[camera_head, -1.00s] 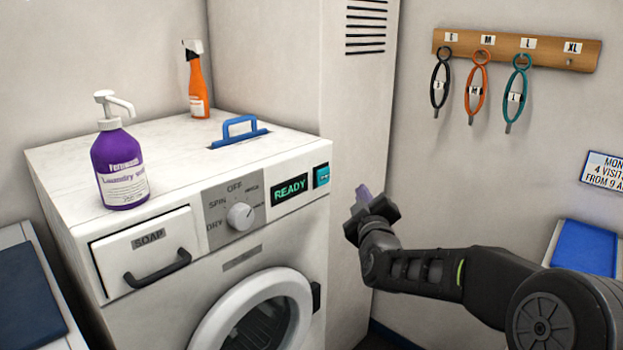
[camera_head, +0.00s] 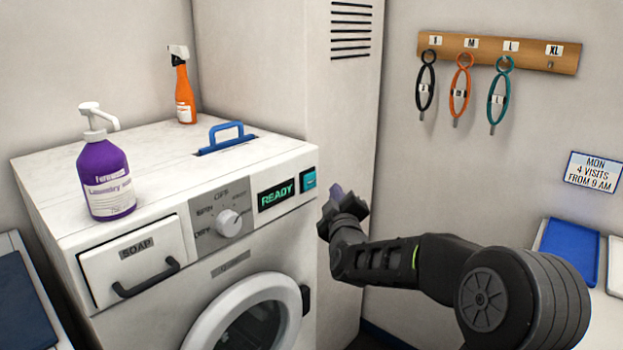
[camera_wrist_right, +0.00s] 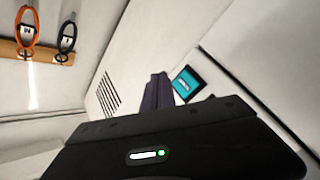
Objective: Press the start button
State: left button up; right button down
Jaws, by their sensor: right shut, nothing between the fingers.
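The start button is a small teal square (camera_head: 308,177) at the right end of the washing machine's front panel, beside a green display reading READY (camera_head: 276,194). In the right wrist view the teal button (camera_wrist_right: 187,84) shows just right of the fingers. My right gripper (camera_head: 337,193) is shut and empty, a little to the right of the button and apart from it in the head view. Its purple-grey fingers also show in the right wrist view (camera_wrist_right: 157,93). My left gripper is not in view.
The washing machine (camera_head: 150,140) carries a purple soap bottle (camera_head: 106,180), an orange spray bottle (camera_head: 184,95) and a blue handle (camera_head: 226,136). A dial (camera_head: 229,222) sits left of the display. A tall cabinet (camera_head: 345,110) stands behind my gripper. Loops hang from a wooden rack (camera_head: 500,52).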

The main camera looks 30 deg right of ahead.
aim_at(316, 179)
jog(key=shift+w+a+p, duration=0.15)
jog(key=shift+w+a, duration=0.05)
jog(key=shift+w, duration=0.5)
jog(key=shift+w+a+p, duration=0.15)
jog(key=shift+w+a, duration=0.1)
jog(key=shift+w, duration=0.45)
jog(key=shift+w+a+p, duration=0.15)
jog(key=shift+w+a, duration=0.05)
jog(key=shift+w, duration=0.5)
jog(key=shift+w, duration=0.15)
dwell(0.3)
jog(key=shift+w+a, duration=0.1)
jog(key=shift+w, duration=0.15)
jog(key=shift+w+a, duration=0.15)
jog(key=shift+w, duration=0.3)
dwell(0.8)
dwell(0.4)
jog(key=shift+s+d, duration=0.25)
jog(key=shift+s, duration=0.6)
